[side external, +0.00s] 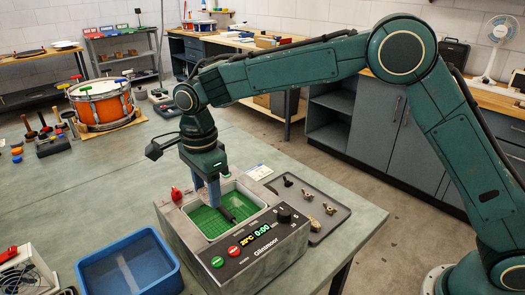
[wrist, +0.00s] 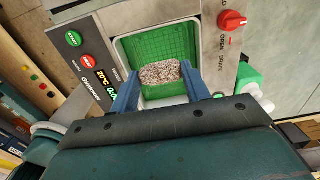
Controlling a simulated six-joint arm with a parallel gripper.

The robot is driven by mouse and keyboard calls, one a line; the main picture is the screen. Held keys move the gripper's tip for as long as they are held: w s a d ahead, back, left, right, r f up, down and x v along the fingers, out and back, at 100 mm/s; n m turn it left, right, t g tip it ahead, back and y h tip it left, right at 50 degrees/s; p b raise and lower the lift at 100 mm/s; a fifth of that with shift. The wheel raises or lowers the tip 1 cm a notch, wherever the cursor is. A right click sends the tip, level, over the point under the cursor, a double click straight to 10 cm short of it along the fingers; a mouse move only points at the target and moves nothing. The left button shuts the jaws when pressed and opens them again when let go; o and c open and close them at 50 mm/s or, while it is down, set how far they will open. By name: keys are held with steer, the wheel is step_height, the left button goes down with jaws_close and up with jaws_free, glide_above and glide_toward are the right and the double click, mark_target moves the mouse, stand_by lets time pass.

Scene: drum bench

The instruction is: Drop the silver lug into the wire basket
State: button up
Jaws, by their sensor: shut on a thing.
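My gripper (side external: 214,198) reaches down into the open tank of a grey benchtop cleaner, over the green wire basket (side external: 205,222). In the wrist view its two blue fingers (wrist: 160,75) are shut on a speckled grey piece (wrist: 160,72), which looks like the silver lug. The piece lies across between the fingertips, with the green basket mesh (wrist: 150,46) behind it. In the side view a dark elongated piece (side external: 228,214) shows by the fingertips, inside the basket's outline. I cannot tell whether it touches the basket floor.
The cleaner (side external: 240,262) has a front panel with a lit display and a red knob (side external: 176,194) on its rim. A dark tray (side external: 338,214) with several small metal parts lies to its right. A blue bin (side external: 130,262) stands at front left. A drum (side external: 101,103) stands farther back.

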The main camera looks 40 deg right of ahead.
steer(key=shift+f, duration=0.2)
steer(key=shift+f, duration=1.7)
steer(key=o, duration=1.1)
steer(key=shift+c, duration=0.2)
step_height(320, 180, up, 14)
